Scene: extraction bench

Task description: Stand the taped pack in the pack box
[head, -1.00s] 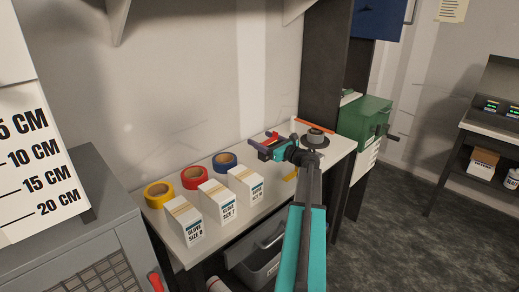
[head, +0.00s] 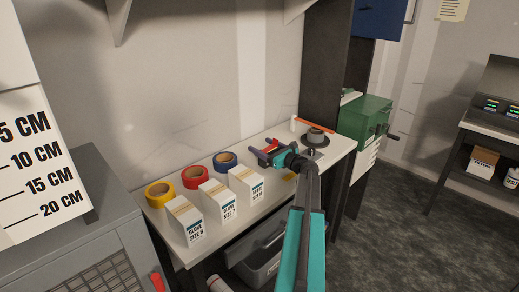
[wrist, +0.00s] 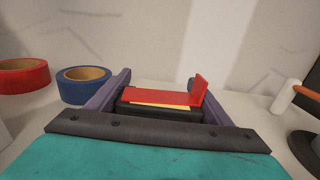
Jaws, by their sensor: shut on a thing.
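My gripper (head: 266,151) is above the bench's far half, pointing left. In the wrist view its two purple fingers are shut on a black block with a red L-shaped piece and a thin yellow strip on top, which I take to be the taped pack (wrist: 160,98). The pack (head: 271,153) is small and partly hidden by the gripper in the head view. Its underside is hidden, so I cannot tell its exact gap to the bench. I cannot pick out a pack box for certain in either view.
Yellow (head: 159,194), red (head: 195,177) and blue (head: 225,161) tape rolls stand along the wall behind several white glove boxes (head: 216,205). A dark round-based object (head: 315,138) stands at the bench's right end. A green box (head: 365,120) is beyond it.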

